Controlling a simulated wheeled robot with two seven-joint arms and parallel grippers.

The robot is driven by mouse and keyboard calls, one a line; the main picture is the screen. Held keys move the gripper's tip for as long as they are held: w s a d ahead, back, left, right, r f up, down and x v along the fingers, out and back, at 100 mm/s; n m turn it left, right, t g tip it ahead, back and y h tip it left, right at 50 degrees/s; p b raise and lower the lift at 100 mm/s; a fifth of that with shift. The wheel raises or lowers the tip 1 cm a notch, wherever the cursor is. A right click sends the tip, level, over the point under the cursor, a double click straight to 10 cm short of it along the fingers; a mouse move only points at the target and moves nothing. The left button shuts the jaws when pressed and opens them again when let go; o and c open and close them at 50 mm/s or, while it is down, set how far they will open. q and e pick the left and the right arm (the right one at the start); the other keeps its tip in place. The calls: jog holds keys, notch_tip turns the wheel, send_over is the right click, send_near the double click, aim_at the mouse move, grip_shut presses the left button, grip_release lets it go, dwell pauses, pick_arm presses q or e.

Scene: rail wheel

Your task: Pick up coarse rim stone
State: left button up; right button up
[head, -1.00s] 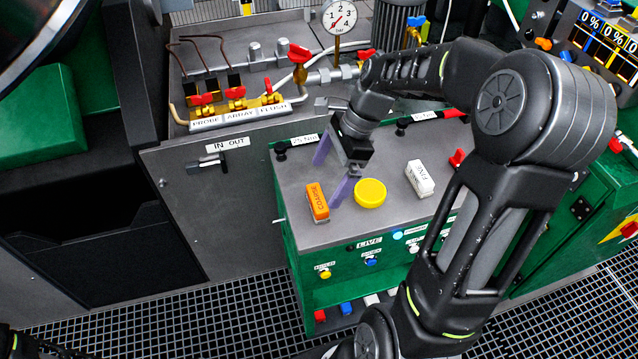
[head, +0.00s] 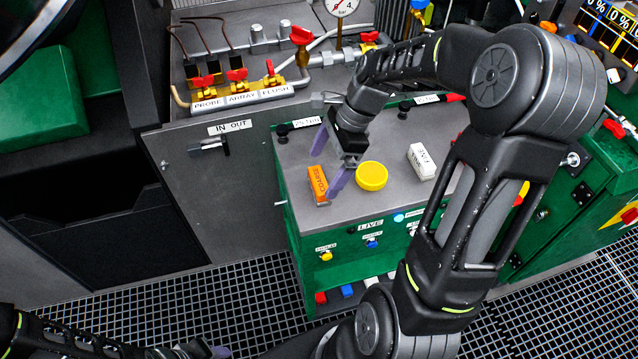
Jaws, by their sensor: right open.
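The coarse rim stone (head: 318,184) is an orange block marked COARSE. It stands at the front left of the grey bench top. My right gripper (head: 326,168) is open, with purple fingers pointing down at the stone. One finger is behind the stone and the other is close by its right side. I cannot tell whether either touches it. My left gripper (head: 205,350) shows only in part at the bottom edge, and its jaws are not clear.
A yellow round pad (head: 371,176) lies just right of the stone. A white block marked FINE (head: 421,161) is farther right. The green bench (head: 300,243) has buttons on its front. Red-handled valves (head: 237,75) stand at the back left.

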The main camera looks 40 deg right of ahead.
aim_at(320, 179)
jog(key=x, duration=0.5)
jog(key=shift+d, duration=0.25)
jog(key=c, duration=1.5)
